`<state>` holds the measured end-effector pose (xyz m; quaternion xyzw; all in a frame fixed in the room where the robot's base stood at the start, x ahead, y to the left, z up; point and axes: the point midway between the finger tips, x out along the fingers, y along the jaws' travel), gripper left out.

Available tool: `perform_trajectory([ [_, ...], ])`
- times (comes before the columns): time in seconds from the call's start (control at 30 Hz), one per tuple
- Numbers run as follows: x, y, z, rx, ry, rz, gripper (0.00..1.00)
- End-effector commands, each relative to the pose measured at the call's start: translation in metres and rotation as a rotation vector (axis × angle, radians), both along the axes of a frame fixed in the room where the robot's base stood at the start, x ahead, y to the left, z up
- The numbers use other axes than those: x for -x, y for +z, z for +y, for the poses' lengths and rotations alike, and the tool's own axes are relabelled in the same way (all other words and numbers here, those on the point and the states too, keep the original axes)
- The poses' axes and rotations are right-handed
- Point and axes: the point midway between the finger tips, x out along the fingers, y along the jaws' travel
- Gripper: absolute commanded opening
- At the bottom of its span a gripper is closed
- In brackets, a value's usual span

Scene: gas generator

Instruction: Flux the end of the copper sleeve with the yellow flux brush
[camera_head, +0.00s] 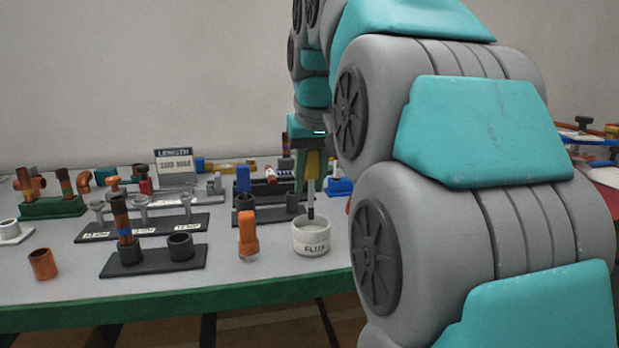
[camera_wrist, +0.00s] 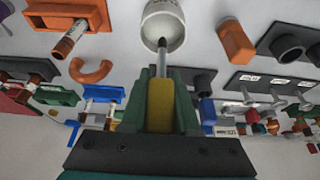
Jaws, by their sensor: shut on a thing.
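My gripper (camera_head: 312,168) is shut on the yellow flux brush (camera_head: 312,165), which points straight down. The brush's yellow handle (camera_wrist: 160,105) sits between the green fingers in the wrist view. Its dark tip is at the mouth of the white flux pot (camera_head: 312,237); I cannot tell how deep it reaches. The pot also shows at the top of the wrist view (camera_wrist: 163,20). Several copper pieces could be the sleeve: a short open tube (camera_head: 42,264) at the front left, a banded upright tube (camera_head: 122,217) in a dark stand, and a tube (camera_wrist: 70,40) lying at a red-brown block.
An orange bottle-like piece (camera_head: 248,235) stands just left of the pot. The dark two-cup stand (camera_head: 153,262) is further left. Racks, fittings and a length sign (camera_head: 175,165) fill the back. Bare table lies between the short tube and the dark stand.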

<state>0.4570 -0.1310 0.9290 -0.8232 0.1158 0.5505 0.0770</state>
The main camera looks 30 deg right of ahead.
Motion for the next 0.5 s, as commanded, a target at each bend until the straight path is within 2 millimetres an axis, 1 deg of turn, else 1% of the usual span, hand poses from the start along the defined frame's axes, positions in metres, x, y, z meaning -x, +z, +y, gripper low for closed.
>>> perform_trajectory([
  [0.5,0.000,-0.015,0.000,0.000,0.000,0.000,0.00],
])
